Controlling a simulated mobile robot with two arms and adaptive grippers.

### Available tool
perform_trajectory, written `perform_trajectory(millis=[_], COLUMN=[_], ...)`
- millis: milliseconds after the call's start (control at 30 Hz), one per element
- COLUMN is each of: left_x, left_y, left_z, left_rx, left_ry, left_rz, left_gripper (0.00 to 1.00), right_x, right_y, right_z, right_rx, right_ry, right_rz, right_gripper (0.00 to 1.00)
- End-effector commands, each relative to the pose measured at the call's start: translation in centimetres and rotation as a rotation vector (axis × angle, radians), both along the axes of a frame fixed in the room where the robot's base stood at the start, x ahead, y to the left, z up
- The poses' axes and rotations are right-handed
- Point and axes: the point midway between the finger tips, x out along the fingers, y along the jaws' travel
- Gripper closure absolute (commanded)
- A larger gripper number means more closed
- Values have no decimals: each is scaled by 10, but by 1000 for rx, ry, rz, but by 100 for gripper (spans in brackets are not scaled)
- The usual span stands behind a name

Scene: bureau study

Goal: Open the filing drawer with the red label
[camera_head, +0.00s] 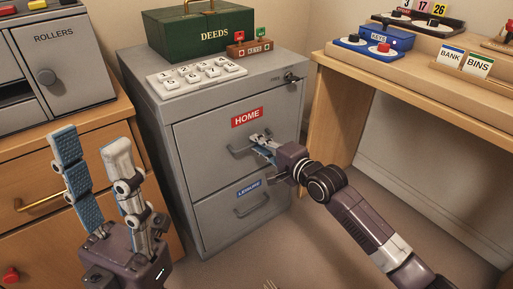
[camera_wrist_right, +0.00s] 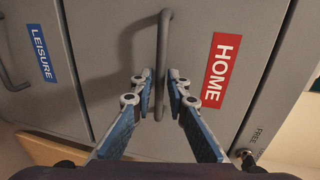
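A grey filing cabinet (camera_head: 185,150) has a top drawer with a red HOME label (camera_head: 247,117) and a lower drawer with a blue LEISURE label (camera_head: 248,187). Both drawers are closed. My right gripper (camera_head: 262,146) is at the top drawer's handle (camera_head: 238,152). In the right wrist view this handle (camera_wrist_right: 164,40) runs between the parted fingers of the right gripper (camera_wrist_right: 160,85), with a finger on either side and small gaps. The red label (camera_wrist_right: 222,70) is to its right there. My left gripper (camera_head: 92,148) is open and empty at the left, away from the cabinet.
A lock (camera_head: 291,76) sits at the cabinet's upper right corner; FREE is printed beside it in the wrist view. A green DEEDS box (camera_head: 200,35) and number pad (camera_head: 197,75) stand on top. A wooden desk (camera_head: 350,75) is right. Floor before the cabinet is clear.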

Motion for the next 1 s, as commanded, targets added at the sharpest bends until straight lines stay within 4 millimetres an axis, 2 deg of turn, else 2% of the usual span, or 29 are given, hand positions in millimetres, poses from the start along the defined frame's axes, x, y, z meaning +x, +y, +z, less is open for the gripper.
perform_trajectory(millis=[133,433,567,1000], left_x=[1,1,1,1], left_y=[0,-1,-1,-1], left_z=[1,3,3,3], left_rx=[1,2,3,2], left_ry=[-16,-18,-19,-20], left_rz=[1,1,1,1], left_gripper=[60,60,60,60], right_x=[8,10,10,9], right_y=[6,7,7,6], right_z=[-3,-2,-3,-3], right_rx=[-1,0,-1,-2], right_ry=[-1,0,0,0], right_rz=[0,0,0,-1], right_gripper=[86,86,100,100])
